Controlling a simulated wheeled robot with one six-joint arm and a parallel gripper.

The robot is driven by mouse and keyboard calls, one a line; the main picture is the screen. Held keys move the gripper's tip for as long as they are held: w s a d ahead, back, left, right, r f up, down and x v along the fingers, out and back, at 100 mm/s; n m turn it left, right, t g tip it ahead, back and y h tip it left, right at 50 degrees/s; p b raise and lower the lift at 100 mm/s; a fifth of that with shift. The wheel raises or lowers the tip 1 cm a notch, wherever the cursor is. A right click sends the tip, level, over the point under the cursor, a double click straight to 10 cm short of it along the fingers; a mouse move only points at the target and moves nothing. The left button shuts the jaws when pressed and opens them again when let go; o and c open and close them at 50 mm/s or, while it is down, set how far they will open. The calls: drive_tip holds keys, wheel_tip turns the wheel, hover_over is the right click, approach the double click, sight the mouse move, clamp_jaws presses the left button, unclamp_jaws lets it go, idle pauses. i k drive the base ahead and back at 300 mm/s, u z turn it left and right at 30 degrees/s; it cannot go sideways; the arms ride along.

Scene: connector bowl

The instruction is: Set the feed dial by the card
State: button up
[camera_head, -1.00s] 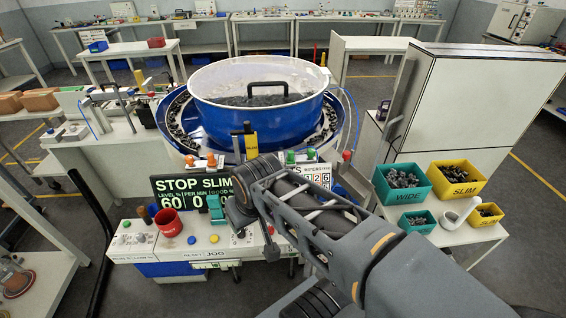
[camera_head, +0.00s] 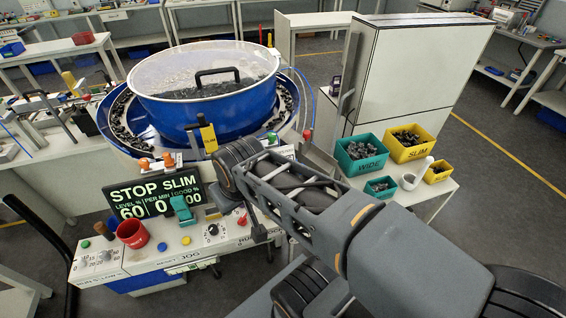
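The control panel (camera_head: 150,255) stands in front of the blue bowl feeder (camera_head: 205,108). A black round dial (camera_head: 212,230) sits on a white plate on the panel; I cannot read its setting. A yellow card marked SLIM (camera_head: 208,138) hangs at the bowl's front. The black display (camera_head: 155,194) reads STOP SLIM, with level 60 and zeros beside it. My arm crosses from the lower right, its wrist over the panel's right part. What seems to be my gripper (camera_head: 260,233) is a dark shape below the arm, right of the dial; its fingers are too unclear to judge.
A red cup (camera_head: 133,233), a teal lever-like part (camera_head: 183,210) and several coloured buttons stand on the panel. At the right, a teal WIDE bin (camera_head: 361,155) and a yellow SLIM bin (camera_head: 409,145) hold dark parts beside a tall white cabinet (camera_head: 410,80).

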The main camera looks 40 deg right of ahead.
sight(213, 229)
drive_tip(key=z, duration=0.45)
drive_tip(key=k, duration=1.6)
drive_tip(key=u, duration=1.45)
drive_tip(key=i, duration=0.85)
drive_tip(key=z, duration=0.8)
drive_tip(key=i, duration=0.5)
drive_tip(key=z, duration=0.55)
